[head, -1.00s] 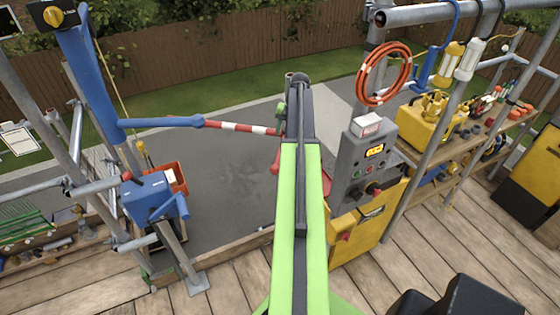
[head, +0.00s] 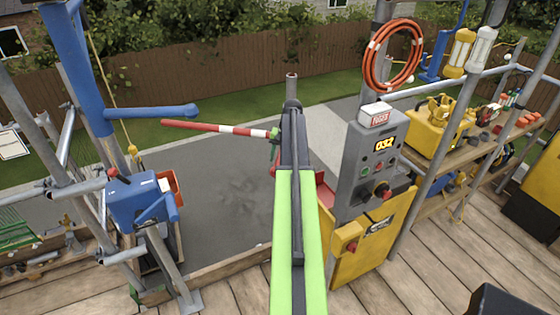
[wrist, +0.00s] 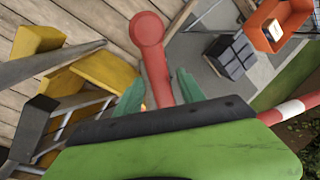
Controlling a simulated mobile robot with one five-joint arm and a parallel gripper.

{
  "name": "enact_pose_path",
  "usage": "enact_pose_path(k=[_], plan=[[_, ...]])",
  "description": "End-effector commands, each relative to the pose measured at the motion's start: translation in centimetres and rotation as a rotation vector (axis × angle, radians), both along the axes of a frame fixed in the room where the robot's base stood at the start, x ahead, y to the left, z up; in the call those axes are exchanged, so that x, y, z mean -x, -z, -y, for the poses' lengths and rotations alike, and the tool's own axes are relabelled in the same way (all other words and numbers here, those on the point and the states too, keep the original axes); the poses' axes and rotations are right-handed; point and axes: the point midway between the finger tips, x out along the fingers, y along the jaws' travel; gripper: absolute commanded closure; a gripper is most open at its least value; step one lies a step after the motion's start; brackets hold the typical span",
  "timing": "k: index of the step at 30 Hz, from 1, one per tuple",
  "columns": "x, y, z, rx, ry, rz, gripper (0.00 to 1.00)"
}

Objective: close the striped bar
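The red-and-white striped bar (head: 228,129) shows in the head view, reaching left from beside my arm, roughly level. Its free red end lies just below a blue arm (head: 160,112) on the left. In the wrist view the striped bar (wrist: 296,109) runs out at the right, partly hidden by my green wrist. My gripper (wrist: 161,76) has its two green fingers apart, one on each side of a red round-ended piece (wrist: 148,28). Small gaps show beside that piece; I cannot tell whether any finger touches it. In the head view my arm mostly hides the gripper.
A grey control box (head: 366,165) with a lit display and a yellow cabinet (head: 372,240) stand right of my arm. A blue winch (head: 140,200) and scaffold poles stand left. A shelf with yellow tools (head: 430,120) is at the right. Grey roofing lies open between.

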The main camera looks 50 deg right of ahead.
Motion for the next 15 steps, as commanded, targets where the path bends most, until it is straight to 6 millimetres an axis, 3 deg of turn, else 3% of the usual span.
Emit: enact_pose_path(k=[1, 10, 15], plan=[[0.02, -0.02, 0.01, 0.0, 0.0, 0.0, 0.62], [0.06, -0.01, 0.04, 0.0, 0.001, 0.0, 1.0], [0.12, 0.0, 0.08, 0.0, 0.002, 0.0, 1.0]])
